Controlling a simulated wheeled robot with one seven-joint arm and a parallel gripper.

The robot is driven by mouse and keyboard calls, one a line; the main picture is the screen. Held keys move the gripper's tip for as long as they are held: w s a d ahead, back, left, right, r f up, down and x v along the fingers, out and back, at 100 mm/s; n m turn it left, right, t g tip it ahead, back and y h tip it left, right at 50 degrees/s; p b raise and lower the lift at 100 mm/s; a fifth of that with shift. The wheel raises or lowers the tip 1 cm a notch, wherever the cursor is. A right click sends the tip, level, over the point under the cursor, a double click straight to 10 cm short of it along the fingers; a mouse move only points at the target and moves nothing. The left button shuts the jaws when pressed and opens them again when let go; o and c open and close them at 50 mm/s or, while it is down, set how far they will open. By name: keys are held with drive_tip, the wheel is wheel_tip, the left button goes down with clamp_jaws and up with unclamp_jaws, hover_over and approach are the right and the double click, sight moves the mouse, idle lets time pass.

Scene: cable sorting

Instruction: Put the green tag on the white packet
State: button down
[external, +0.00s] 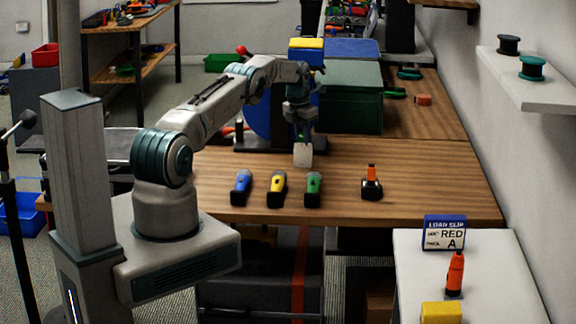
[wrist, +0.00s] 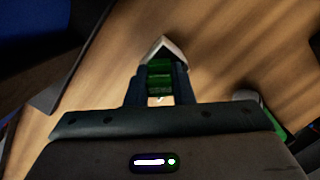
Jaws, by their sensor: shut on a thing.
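My gripper (external: 302,138) points down over the wooden table. In the wrist view its two dark fingers (wrist: 160,88) are shut on a small green piece, which I take to be the green tag (wrist: 160,68). A white piece, which looks like the white packet (external: 303,155), shows directly below the fingertips. Its pale pointed edge (wrist: 164,45) shows just beyond the green tag in the wrist view. The fingers and tag hide part of it. I cannot tell whether the tag touches the packet.
Blue (external: 241,187), yellow (external: 277,188) and green (external: 314,188) torch-like items stand in front of the gripper. An orange-tipped item in a black holder (external: 371,184) is to their right. A dark green box (external: 352,100) stands behind. Bare table (external: 430,180) lies at right.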

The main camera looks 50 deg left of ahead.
drive_tip(key=shift+f, duration=0.1)
drive_tip(key=shift+f, duration=0.15)
drive_tip(key=c, duration=1.3)
unclamp_jaws()
drive_tip(key=shift+o, duration=0.2)
drive_tip(key=shift+r, duration=0.25)
